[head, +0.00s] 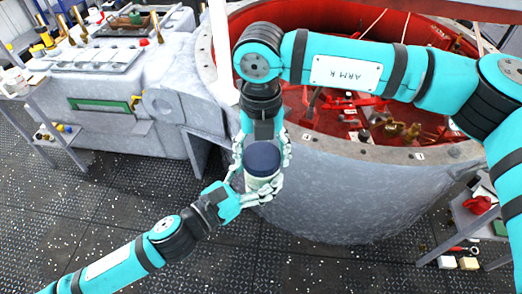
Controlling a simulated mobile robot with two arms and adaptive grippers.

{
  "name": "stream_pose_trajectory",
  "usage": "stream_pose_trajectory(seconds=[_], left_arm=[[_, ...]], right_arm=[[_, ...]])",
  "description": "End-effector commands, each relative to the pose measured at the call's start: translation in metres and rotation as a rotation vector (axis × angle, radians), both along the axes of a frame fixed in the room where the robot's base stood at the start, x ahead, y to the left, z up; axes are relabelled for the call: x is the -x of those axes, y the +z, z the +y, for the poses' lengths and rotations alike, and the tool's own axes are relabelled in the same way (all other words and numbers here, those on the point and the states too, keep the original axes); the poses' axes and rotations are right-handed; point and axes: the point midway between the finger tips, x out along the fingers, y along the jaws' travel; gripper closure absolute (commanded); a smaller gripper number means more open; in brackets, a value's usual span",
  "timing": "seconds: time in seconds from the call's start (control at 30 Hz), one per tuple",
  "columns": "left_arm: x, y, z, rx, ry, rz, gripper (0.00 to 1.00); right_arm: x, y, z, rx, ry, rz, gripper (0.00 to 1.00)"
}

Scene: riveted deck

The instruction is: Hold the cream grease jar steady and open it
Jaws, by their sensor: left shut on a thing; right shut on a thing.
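The cream grease jar (260,182) is upright near the middle of the head view, in front of the big round grey tub. Its dark blue lid (262,157) sits on top of the cream body. My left gripper (254,192) comes in from the lower left and is shut on the jar's body. My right gripper (264,143) comes down from above and is shut at the lid, with its fingers along the lid's sides. The fingers hide parts of the jar's sides. I cannot tell whether the lid is loose.
The grey round tub (350,190) with a red inside and several parts in it stands right behind the jar. A grey machine block (130,110) is at the upper left. A small shelf (480,225) with tools is at the right.

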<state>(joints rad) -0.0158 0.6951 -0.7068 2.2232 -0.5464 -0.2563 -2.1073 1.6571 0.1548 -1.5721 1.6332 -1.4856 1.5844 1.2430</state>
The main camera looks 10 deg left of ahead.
Motion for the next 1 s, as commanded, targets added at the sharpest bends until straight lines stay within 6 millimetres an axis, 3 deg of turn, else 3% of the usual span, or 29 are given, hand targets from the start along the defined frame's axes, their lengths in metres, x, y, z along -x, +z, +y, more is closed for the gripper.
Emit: stream_pose_trajectory(seconds=[0.03,0.7,1.0], left_arm=[[0.0049,0.0041,-0.0062,0.009,-0.02,-0.009,1.0],[0.0034,0.0048,-0.0048,0.01,-0.016,-0.01,1.0],[0.0034,0.005,-0.0044,0.011,-0.016,-0.009,1.0]], right_arm=[[0.0026,0.0013,0.0066,-0.023,0.122,0.0,0.68],[0.0011,0.001,-0.0002,-0.026,1.732,-0.005,0.69],[-0.0046,0.0013,-0.0033,-0.017,2.37,-0.004,0.69]])
